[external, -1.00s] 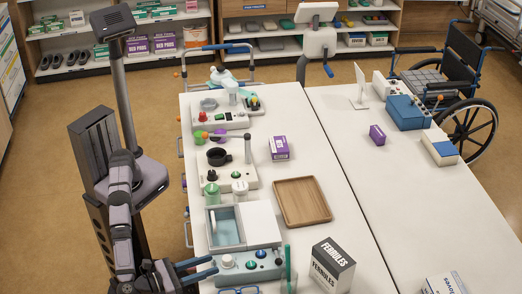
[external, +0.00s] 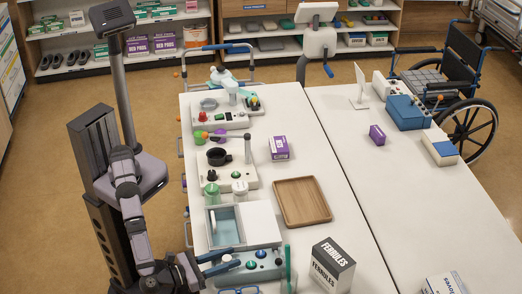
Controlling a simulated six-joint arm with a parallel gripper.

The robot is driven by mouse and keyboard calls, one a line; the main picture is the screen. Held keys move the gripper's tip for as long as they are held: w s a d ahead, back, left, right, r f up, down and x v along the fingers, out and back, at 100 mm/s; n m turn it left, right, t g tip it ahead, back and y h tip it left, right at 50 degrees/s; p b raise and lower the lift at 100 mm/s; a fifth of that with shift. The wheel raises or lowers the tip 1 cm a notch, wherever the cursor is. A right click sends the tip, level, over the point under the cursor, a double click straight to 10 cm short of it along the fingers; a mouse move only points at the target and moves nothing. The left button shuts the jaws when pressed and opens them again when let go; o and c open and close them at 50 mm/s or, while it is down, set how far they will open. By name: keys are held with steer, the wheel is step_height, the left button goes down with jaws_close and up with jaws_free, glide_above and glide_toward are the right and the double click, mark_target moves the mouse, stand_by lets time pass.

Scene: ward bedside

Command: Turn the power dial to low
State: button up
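Several dials show on the bench devices; no label I can read marks one as the power dial. The nearest device is a white water bath (external: 262,222) with a blue front panel (external: 268,274). Two dials show on that panel: a teal one (external: 251,265) and one farther right (external: 261,254). My gripper (external: 235,257) is open, its two blue fingers reaching in from the left over the panel's left end, where they hide the left dial. The fingertips are just left of the teal dial; I cannot tell whether they touch anything. The dials' settings are too small to read.
A wooden tray (external: 302,202), a ferrules box (external: 332,266) and a purple box (external: 279,148) lie to the right. An upright teal item (external: 288,268) stands beside the panel.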

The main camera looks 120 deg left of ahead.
steer(key=shift+c, duration=0.5)
steer(key=c, duration=0.7)
steer(key=shift+o, duration=0.2)
steer(key=shift+r+m+t+h+p, duration=0.3)
steer(key=shift+m+t+h+p, duration=0.35)
steer(key=shift+t+p, duration=0.3)
steer(key=shift+m+t+h+p, duration=0.65)
steer(key=shift+m+t+h, duration=0.1)
steer(key=shift+m+t, duration=0.15)
steer(key=shift+f+m+t+h, duration=0.15)
steer(key=shift+m+t+h, duration=0.55)
steer(key=shift+h, duration=0.2)
steer(key=shift+d, duration=0.1)
steer(key=o, duration=0.8)
steer(key=shift+c, duration=0.2)
steer(key=shift+f, duration=0.1)
